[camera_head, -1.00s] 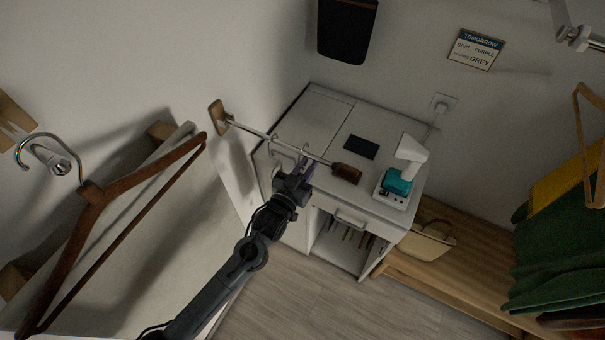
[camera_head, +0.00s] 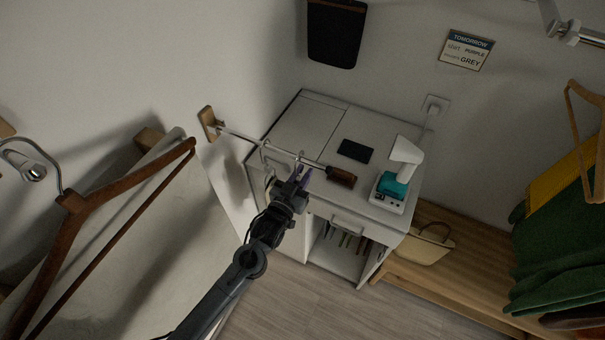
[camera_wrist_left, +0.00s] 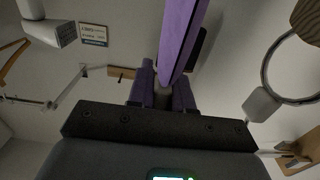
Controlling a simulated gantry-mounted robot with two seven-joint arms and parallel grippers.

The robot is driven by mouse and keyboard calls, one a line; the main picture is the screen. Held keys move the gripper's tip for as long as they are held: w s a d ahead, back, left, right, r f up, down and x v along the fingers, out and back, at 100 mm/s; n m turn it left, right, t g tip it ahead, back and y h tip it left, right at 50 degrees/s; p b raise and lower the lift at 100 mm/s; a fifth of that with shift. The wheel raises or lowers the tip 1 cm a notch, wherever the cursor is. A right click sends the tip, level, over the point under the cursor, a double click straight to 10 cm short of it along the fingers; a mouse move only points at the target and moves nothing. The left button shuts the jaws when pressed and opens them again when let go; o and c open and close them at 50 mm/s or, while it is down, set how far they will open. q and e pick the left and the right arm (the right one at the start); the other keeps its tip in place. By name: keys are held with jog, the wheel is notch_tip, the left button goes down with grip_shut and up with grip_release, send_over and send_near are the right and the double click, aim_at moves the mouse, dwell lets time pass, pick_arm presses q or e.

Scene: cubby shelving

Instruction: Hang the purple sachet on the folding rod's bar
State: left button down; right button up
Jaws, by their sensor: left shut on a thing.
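The folding rod's bar (camera_head: 238,134) runs from a wooden wall bracket (camera_head: 208,124) out over the white cabinet to a brown end piece (camera_head: 341,177). Metal hooks show along it. My left gripper (camera_head: 298,181) is at the bar's outer part, just in front of it in the picture. A little purple shows at its fingertips. In the left wrist view the gripper is shut on a long, flat purple piece (camera_wrist_left: 182,38), seemingly the sachet, standing up between purple-faced fingers. A large metal ring (camera_wrist_left: 266,72) shows to its right. I cannot tell whether the sachet touches the bar. My right gripper is out of view.
The white cabinet (camera_head: 300,128) below bears a dark flat object (camera_head: 355,150) and a white-and-teal device (camera_head: 392,188). A brown hanger (camera_head: 75,203) is at left. A bag (camera_head: 424,246) sits on the wooden bench at right, near green clothes (camera_head: 550,255).

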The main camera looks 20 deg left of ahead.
pick_arm(q)
jog(key=c, duration=1)
grip_release()
jog(key=shift+o, duration=0.2)
jog(key=shift+s, duration=0.15)
